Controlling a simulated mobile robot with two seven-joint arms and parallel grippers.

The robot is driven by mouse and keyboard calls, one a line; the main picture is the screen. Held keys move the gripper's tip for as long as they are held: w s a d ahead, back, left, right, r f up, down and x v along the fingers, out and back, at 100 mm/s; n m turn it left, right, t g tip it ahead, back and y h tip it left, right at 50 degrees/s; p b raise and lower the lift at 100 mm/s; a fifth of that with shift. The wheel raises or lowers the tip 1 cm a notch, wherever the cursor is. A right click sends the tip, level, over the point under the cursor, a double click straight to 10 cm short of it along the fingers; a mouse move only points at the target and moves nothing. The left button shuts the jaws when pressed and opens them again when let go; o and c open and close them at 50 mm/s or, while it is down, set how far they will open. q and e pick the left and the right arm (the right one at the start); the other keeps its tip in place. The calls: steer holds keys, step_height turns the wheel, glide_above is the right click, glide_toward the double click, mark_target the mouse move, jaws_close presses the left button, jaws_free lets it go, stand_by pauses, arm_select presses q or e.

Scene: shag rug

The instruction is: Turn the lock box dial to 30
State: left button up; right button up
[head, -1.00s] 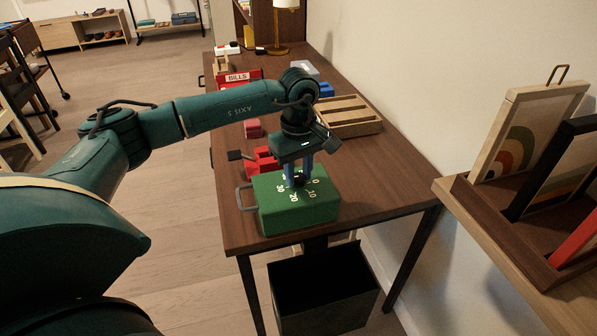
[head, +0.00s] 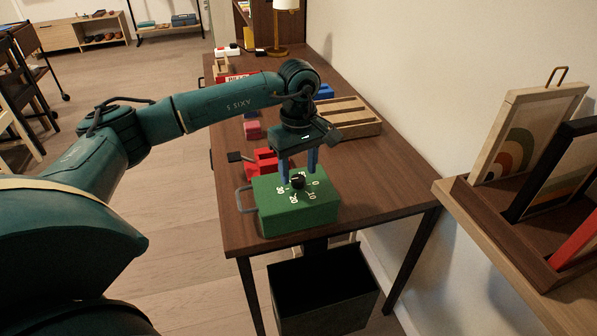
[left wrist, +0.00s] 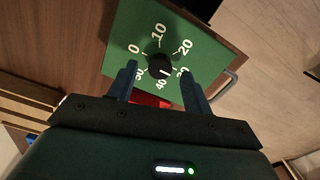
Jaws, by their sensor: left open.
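The green lock box (head: 299,212) sits on the near end of the brown desk, with a grey handle (head: 245,197) at its left side. Its black round dial (head: 298,181) is on the top face, ringed by white numbers. The dial (left wrist: 159,64) and numbers also show in the left wrist view. A pale mark on the dial lies on the side toward 40 and 30; its exact reading is unclear. My left gripper (head: 298,176) is open above the dial, its blue fingers on either side and apart from it. The 30 is partly hidden by a finger in the wrist view. My right gripper is out of view.
A red object (head: 262,162) stands just behind the box. A wooden tray (head: 347,117) lies farther back on the desk (head: 385,185). A black bin (head: 324,290) stands below, and a shelf with frames (head: 530,235) is at right.

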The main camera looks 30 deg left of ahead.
mark_target(299, 178)
arm_select(q)
step_height(299, 178, up, 11)
steer(key=shift+r, duration=0.2)
stand_by(0.5)
